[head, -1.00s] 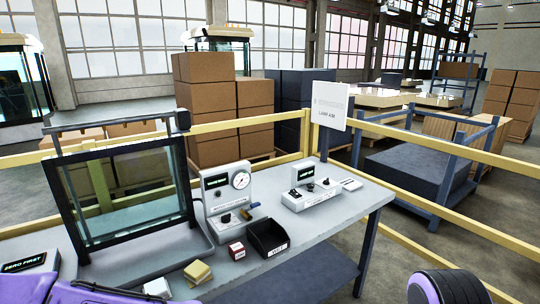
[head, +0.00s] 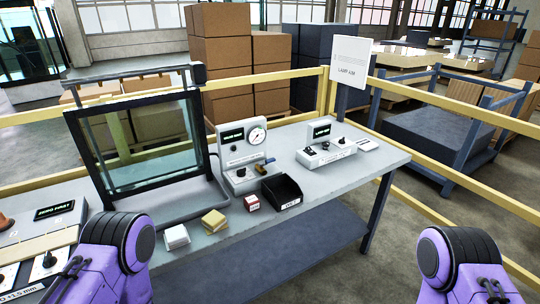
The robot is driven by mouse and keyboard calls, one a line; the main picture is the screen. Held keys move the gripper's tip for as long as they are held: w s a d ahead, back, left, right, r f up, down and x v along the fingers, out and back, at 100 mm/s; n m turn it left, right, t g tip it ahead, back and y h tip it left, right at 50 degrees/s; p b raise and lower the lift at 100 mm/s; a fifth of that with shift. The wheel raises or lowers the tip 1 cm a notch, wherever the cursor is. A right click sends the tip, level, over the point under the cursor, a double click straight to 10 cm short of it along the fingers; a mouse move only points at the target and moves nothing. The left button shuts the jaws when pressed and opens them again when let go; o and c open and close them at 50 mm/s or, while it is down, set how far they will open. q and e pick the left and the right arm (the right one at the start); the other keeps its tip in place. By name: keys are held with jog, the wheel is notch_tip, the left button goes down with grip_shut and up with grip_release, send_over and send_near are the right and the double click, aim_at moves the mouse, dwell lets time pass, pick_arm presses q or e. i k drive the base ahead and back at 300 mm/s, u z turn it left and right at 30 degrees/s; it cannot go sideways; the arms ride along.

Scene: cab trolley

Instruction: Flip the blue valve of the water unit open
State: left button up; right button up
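The water unit (head: 229,157) is a white upright box with a dark display and a round dial gauge, standing on the grey bench right of the framed glass pane. Its small valve (head: 262,168) sticks out at the lower right front, brass-coloured with a blue handle (head: 269,161). The handle is too small to tell its exact position. A dark knob sits to the left of the valve. Purple links of my two arms show at the lower left and lower right, well short of the unit. Neither gripper is in view.
A black open bin (head: 281,193), a small red and white box (head: 251,203), yellow blocks (head: 214,221) and a white block (head: 176,237) lie before the unit. A second white unit (head: 325,146) stands to its right. The framed glass pane (head: 150,150) stands to its left.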

aim_at(271, 160)
jog(key=u, duration=0.05)
jog(key=k, duration=0.55)
jog(key=z, duration=0.75)
jog(key=i, duration=1.4)
jog(key=u, duration=0.15)
